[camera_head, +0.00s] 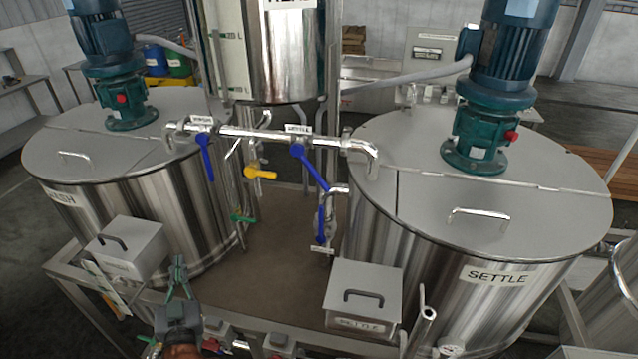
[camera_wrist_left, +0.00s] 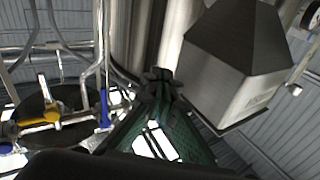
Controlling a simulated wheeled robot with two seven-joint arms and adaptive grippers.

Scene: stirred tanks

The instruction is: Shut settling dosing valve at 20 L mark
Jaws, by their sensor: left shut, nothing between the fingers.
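The settling dosing valve has a blue lever (camera_head: 311,167) under a SETTLE label (camera_head: 297,129) on the steel cross pipe (camera_head: 250,133). The lever slants down to the right. A second blue lever (camera_head: 207,160) hangs steeply at the pipe's left end. The steel measuring vessel (camera_head: 288,55) stands above, with a sight panel (camera_head: 228,60) at its left; its level reading is too small to tell. My left gripper (camera_head: 178,265) is shut and empty, low at the front left, well apart from the valve. Its shut fingertips also show in the left wrist view (camera_wrist_left: 160,83). My right gripper is out of view.
The SETTLE tank (camera_head: 470,240) stands right, another tank (camera_head: 130,190) left. A grey box (camera_head: 130,248) stands just beside my left gripper, and a SETTLE box (camera_head: 362,300) at front centre. A yellow handle (camera_head: 262,174) and a lower blue lever (camera_head: 321,222) sit between the tanks.

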